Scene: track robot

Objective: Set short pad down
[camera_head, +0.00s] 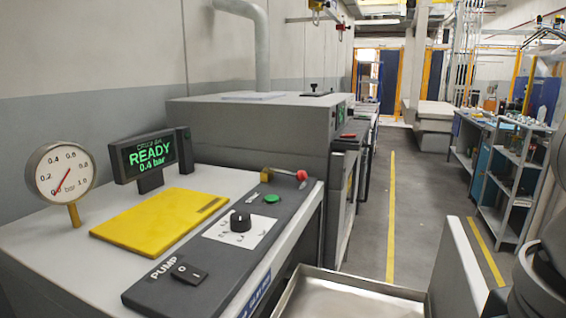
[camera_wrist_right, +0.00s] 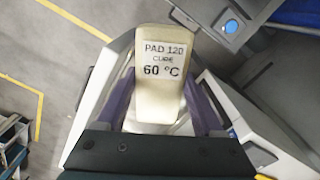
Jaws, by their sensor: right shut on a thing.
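My right gripper (camera_wrist_right: 158,85) shows in the right wrist view, its two purple fingers shut on a cream-coloured pad (camera_wrist_right: 158,105). The pad has rounded corners and a white label reading "PAD 120 CURE 60 °C". The pad does not show in the head view. My left gripper is in neither view.
In the head view, a machine top at left carries a gauge (camera_head: 61,173), a display (camera_head: 147,152) reading "READY 0.4 bar", a yellow plate (camera_head: 160,220) and a dark control panel (camera_head: 225,240). A metal tray (camera_head: 350,300) is at the bottom. Shelving (camera_head: 505,185) stands at right beyond an open aisle.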

